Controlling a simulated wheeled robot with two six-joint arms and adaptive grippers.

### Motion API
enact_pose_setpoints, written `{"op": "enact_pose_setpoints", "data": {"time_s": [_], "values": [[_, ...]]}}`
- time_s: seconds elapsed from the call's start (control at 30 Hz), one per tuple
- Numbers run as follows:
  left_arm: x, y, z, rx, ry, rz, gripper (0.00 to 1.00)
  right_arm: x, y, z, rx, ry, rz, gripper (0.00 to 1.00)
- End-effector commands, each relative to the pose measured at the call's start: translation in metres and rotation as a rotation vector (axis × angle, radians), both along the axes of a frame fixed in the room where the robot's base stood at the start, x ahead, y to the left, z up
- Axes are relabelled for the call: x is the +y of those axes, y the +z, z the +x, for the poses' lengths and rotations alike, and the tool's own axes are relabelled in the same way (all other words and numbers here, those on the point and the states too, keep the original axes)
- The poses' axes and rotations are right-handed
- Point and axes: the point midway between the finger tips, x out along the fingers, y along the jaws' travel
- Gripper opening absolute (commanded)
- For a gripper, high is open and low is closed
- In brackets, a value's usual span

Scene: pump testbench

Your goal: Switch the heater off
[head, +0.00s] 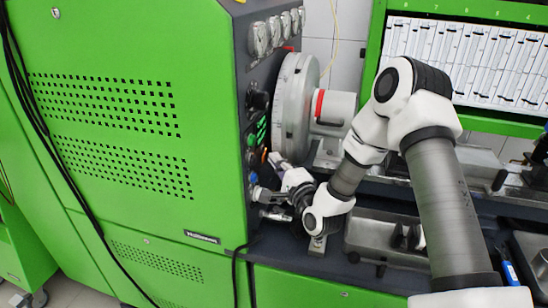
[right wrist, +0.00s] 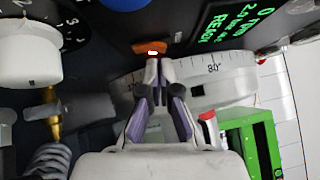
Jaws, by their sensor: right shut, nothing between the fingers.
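An orange switch (right wrist: 150,47) with a bright white spot sits on the dark control panel in the right wrist view, just beyond my fingertips. I take it for the heater switch; no label on it is readable. A bit of orange also shows on the panel in the head view (head: 265,154). My right gripper (right wrist: 153,64) is shut and empty, its fingertips right at the lower edge of the switch; I cannot tell whether they touch it. In the head view the right gripper (head: 274,159) reaches the panel's side face. My left gripper is not in view.
A green-lit display (right wrist: 235,25) and a blue knob (right wrist: 125,3) flank the switch. A large white knob (right wrist: 30,53) and a brass fitting (right wrist: 53,118) lie left. A grey graduated disc (head: 293,108) stands close beside the panel. The green cabinet (head: 120,120) fills the left.

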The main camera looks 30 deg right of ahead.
Motion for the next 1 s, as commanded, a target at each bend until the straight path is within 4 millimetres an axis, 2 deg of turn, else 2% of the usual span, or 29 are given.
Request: {"op": "enact_pose_setpoints", "data": {"time_s": [0.43, 0.57, 0.63, 0.7, 1.0], "values": [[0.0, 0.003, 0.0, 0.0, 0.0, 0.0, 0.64, 0.006, 0.002, 0.006, 0.003, -0.001, -0.003, 0.0], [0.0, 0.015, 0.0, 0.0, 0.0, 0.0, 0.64, 0.011, 0.012, 0.012, 0.07, 0.001, -0.062, 0.0], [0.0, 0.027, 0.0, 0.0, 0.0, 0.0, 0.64, 0.012, 0.019, 0.013, 0.141, 0.001, -0.123, 0.0], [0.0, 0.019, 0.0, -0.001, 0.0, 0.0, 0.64, 0.012, 0.008, 0.013, 0.147, 0.001, -0.126, 0.0], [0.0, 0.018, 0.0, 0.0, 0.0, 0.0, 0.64, 0.01, 0.01, 0.014, 0.145, 0.002, -0.124, 0.0]]}}
